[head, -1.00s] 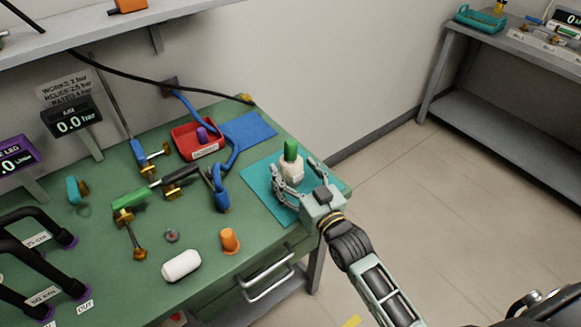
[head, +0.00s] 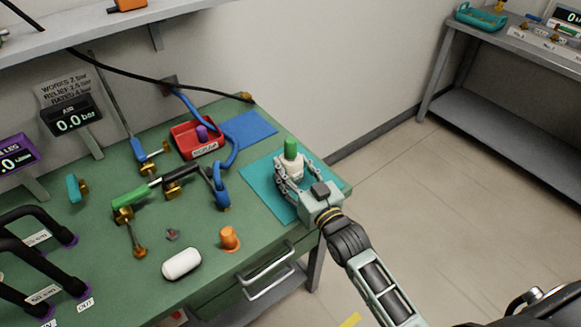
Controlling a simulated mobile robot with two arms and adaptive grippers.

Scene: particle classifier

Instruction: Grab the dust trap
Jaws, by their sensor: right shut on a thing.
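A white jar with a green top (head: 291,150) stands upright at the right end of the green bench. It seems to be the dust trap, though no label on it can be read. It is over a teal mat (head: 262,187). My right gripper (head: 295,176) reaches in from the lower right and is shut on the white body, with a finger on either side. The fingers and palm hide the jar's lower part, so I cannot tell whether its base touches the mat. My left gripper is not in view.
The floor right of the bench is clear up to a grey shelf unit (head: 500,130).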

